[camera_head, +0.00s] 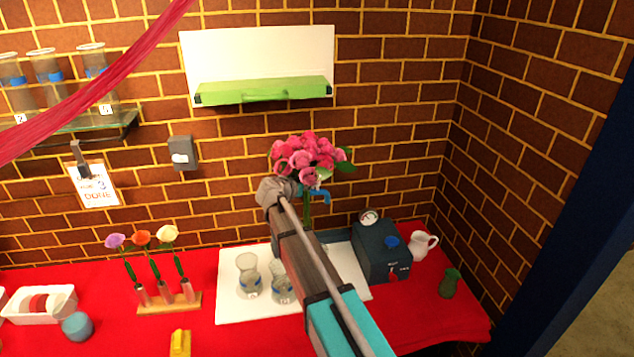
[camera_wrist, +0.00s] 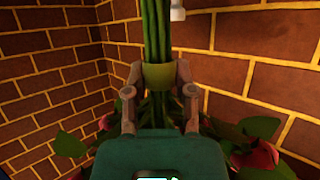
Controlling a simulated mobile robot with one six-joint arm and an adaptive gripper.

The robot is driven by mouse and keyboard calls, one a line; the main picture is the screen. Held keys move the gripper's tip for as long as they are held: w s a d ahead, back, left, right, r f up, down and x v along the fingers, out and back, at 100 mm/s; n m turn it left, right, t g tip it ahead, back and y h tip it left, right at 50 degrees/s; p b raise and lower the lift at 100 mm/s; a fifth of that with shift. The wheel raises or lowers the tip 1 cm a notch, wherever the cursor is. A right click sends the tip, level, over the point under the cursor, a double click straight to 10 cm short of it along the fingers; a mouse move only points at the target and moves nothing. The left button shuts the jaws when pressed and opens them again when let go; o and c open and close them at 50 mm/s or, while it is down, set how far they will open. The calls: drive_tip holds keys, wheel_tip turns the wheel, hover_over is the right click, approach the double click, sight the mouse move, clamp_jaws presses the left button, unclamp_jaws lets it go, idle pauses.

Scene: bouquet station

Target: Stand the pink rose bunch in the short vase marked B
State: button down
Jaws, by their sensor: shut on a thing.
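The pink rose bunch (camera_head: 308,157) is upright in the head view, blooms up, above the white board and in front of the brick wall. In the wrist view its green stems (camera_wrist: 156,30) run through an olive band (camera_wrist: 158,76). My gripper (camera_wrist: 160,88) is shut on the bunch at this band, one finger on each side.
The white board (camera_head: 232,306) lies on the red table (camera_head: 110,285). A dark box with a gauge (camera_head: 380,252), a white jug (camera_head: 424,244) and a green vase (camera_head: 450,282) stand right. A wooden flower stand (camera_head: 168,303), blue cup (camera_head: 77,326) and yellow object (camera_head: 180,344) are left.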

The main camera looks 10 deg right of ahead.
drive_tip(key=s+d+r+m+g+h+p, duration=0.1)
drive_tip(key=s+d+r+p, duration=0.1)
drive_tip(key=s+r+p, duration=0.2)
drive_tip(key=shift+s+d+r+m+h, duration=0.3)
drive_tip(key=shift+s+r+m, duration=0.15)
drive_tip(key=shift+s, duration=0.7)
drive_tip(key=shift+f, duration=0.25)
wheel_tip(320, 180, down, 20)
drive_tip(key=b, duration=2)
idle(0.9)
drive_tip(key=shift+f+b, duration=0.6)
drive_tip(key=shift+b, duration=0.05)
idle(1.8)
